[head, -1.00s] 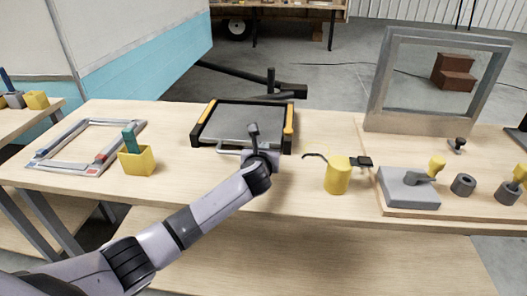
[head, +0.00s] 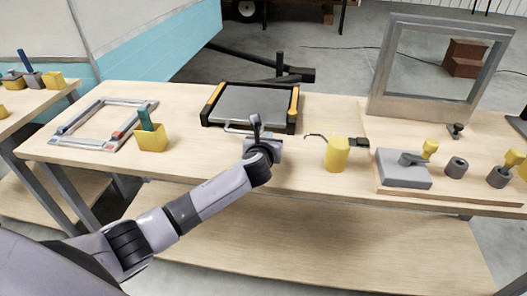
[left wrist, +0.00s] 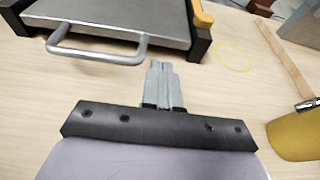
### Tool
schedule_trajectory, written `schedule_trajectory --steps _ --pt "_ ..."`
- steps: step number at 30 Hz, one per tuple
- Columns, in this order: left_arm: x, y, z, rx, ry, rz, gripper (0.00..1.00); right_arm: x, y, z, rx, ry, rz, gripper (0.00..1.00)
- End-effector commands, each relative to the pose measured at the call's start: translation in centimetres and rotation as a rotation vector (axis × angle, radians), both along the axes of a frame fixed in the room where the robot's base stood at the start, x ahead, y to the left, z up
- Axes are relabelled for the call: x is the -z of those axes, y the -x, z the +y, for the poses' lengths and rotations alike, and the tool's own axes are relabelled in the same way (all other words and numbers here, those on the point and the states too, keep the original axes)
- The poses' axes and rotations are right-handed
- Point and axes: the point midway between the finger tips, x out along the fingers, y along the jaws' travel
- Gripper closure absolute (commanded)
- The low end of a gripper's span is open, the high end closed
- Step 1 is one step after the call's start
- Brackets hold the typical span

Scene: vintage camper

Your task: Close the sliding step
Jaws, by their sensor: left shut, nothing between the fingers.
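The sliding step (head: 250,103) is a grey plate in a black frame with yellow side pieces, lying on the workbench in the head view. Its grey bar handle (head: 238,127) sticks out at the front edge. In the left wrist view the handle (left wrist: 98,45) and the step's plate (left wrist: 125,18) show at the upper left. My left gripper (head: 256,122) is shut and empty, in front of the step near the handle's right end. In the left wrist view its fingertips (left wrist: 163,66) are just below and right of the handle, apparently apart from it. My right gripper is not in view.
A yellow cup (head: 336,154) stands to the right of my left gripper. A yellow holder (head: 151,138) and a flat frame (head: 86,139) are at left. A grey block (head: 403,170) and an upright window frame (head: 400,104) are at right. Bare bench lies in front of the step.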

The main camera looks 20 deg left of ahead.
Motion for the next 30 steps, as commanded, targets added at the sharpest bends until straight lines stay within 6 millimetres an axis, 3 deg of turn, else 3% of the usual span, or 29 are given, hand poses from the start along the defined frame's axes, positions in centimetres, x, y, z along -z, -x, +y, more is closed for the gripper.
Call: schedule_trajectory --steps 18,30 --pt "-2.2 7.4 -1.8 0.0 0.0 0.002 1.0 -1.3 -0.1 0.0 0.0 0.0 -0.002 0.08" --pt "-2.5 8.3 -2.0 -0.001 -0.001 0.002 1.0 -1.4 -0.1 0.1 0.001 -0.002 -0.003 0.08"
